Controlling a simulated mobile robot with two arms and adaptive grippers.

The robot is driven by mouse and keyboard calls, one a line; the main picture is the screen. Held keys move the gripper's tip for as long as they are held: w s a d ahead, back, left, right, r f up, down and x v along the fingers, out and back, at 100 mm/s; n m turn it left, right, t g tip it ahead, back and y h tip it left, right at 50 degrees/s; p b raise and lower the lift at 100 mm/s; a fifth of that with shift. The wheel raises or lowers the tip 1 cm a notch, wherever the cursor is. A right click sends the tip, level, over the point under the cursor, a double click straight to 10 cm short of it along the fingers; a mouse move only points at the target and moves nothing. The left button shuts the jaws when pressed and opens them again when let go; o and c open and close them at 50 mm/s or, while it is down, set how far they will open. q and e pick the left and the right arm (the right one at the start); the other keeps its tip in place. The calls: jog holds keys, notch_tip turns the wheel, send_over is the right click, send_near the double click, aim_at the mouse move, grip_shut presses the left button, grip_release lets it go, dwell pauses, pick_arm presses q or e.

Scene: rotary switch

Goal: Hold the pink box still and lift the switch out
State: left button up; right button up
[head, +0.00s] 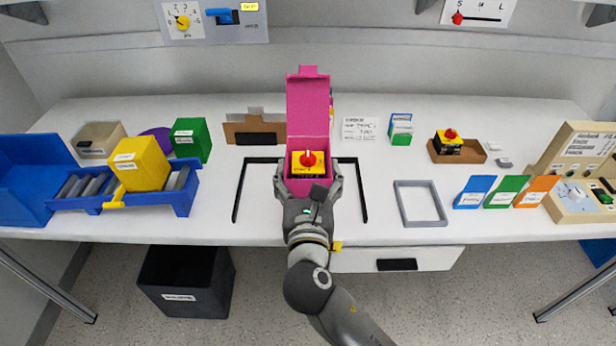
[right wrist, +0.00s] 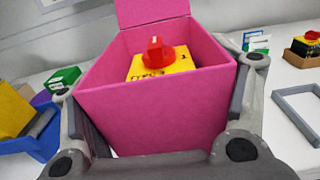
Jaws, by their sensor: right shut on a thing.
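The pink box (head: 308,105) stands upright with its lid open, at the middle of the table. It also fills the middle of the right wrist view (right wrist: 150,105). The switch, a yellow block (head: 297,166) with a red knob (head: 308,158), sits inside the box; its top shows in the right wrist view (right wrist: 165,64) and its lower part is hidden by the walls. My right gripper (head: 309,180) is shut on the pink box, with a finger against each side wall. My left gripper is not in view.
A second yellow-and-red switch (head: 448,142) sits in a brown tray (head: 473,155) at the right. A grey frame (head: 421,222) lies right of the box. A blue roller rack (head: 185,200) with a yellow block (head: 140,163) is at the left. Black lines mark the table around the box.

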aim_at(308, 148)
jog(key=shift+w+r+p, duration=0.15)
jog(key=shift+w+p, duration=0.55)
jog(key=shift+w, duration=4.55)
jog(key=shift+f+b, duration=3.65)
jog(key=shift+f, duration=2.65)
jog(key=shift+f, duration=0.3)
